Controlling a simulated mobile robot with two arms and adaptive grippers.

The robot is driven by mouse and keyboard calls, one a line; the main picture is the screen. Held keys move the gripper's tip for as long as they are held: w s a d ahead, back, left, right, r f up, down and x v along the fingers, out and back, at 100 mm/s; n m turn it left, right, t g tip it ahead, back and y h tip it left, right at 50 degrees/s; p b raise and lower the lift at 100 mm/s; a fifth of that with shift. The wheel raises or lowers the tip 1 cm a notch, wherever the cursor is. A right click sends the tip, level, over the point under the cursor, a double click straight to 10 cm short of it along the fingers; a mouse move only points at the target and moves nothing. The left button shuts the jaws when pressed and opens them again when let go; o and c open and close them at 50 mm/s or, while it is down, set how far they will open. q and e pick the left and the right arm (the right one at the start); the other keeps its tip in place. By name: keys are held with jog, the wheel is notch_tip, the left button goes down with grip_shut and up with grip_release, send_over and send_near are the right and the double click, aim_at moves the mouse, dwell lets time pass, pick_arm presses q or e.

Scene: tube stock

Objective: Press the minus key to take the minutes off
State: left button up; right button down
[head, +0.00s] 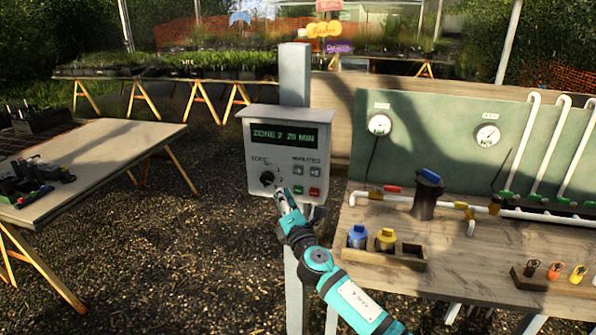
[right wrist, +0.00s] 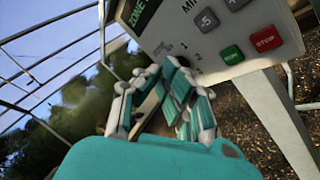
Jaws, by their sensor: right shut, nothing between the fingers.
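The grey control box (head: 246,147) stands on a post, and its display (head: 284,135) reads "ZONE 2 20 MIN". The minus key (head: 298,171), a grey key under MINUTES, also shows in the right wrist view (right wrist: 207,20), marked -5. The other grey key (head: 315,172) is to its right. Below them are a green key (head: 298,190) and a red STOP key (right wrist: 264,39). The black zone knob (head: 267,178) is at left. My right gripper (head: 280,192) is shut and empty, before the box's lower part near the knob, below and left of the minus key. Contact cannot be told. My left gripper is out of view.
A wooden bench (head: 460,262) with pipes, gauges and blue and yellow-topped parts stands close at right. A table (head: 105,150) with dark items stands at left. Gravel lies open between them.

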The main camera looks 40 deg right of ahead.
aim_at(298, 170)
dwell(0.3)
jog(key=shift+w+d+b, duration=0.8)
jog(key=shift+w+d, duration=0.65)
jog(key=shift+d, duration=0.25)
jog(key=shift+w+d+b, duration=0.8)
jog(key=shift+w+d, duration=0.6)
jog(key=shift+d, duration=0.3)
jog(key=shift+w+d, duration=0.3)
jog(key=shift+w+d+b, duration=0.2)
jog(key=shift+d+b, duration=0.1)
jog(key=shift+b, duration=0.15)
jog(key=shift+s+a, duration=0.1)
jog(key=shift+a, duration=0.05)
jog(key=shift+s+a+p, duration=0.35)
jog(key=shift+s+a, duration=0.1)
